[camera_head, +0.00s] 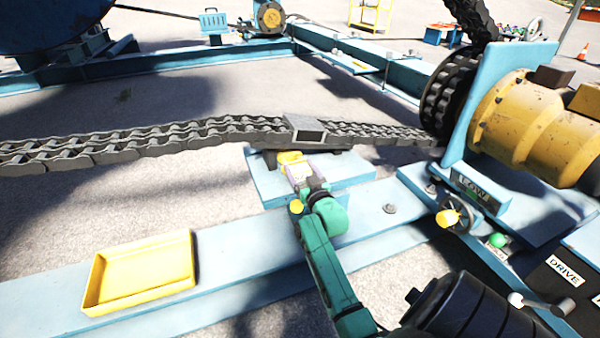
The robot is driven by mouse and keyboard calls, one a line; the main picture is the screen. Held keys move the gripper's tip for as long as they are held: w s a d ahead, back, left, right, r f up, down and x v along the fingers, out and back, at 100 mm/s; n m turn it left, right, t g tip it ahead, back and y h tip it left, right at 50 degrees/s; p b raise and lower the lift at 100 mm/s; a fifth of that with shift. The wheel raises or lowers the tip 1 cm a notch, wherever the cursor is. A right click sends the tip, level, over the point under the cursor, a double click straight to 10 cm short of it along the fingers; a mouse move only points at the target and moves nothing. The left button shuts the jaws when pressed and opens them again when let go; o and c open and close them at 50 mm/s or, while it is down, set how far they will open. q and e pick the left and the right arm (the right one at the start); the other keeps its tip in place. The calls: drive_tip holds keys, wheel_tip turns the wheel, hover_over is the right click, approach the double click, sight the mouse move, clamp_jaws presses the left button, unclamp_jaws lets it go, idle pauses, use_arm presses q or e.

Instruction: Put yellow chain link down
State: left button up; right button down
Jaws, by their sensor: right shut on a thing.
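The yellow chain link (288,157) is a small yellow piece at the tip of my right gripper (296,167), just below the grey guide block on the dark chain. My right gripper is shut on it, and the fingers partly hide it. I cannot tell whether the link touches the chain or the blue plate. My left gripper is not in view.
A shallow, empty yellow tray (142,297) lies on the blue beam at lower left. The dark chain (150,143) runs across to a sprocket (447,100) beside a yellow motor (530,125). A handwheel (455,217) stands at right.

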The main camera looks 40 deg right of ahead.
drive_tip(key=shift+r, duration=0.15)
drive_tip(key=shift+f, duration=0.35)
unclamp_jaws()
drive_tip(key=shift+r, duration=0.25)
use_arm(q)
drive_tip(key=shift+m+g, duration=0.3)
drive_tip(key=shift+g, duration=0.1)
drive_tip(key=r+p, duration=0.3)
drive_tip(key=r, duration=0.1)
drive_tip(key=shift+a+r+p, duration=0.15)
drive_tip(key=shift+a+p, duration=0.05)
drive_tip(key=shift+p, duration=0.2)
use_arm(e)
drive_tip(key=v, duration=1.2)
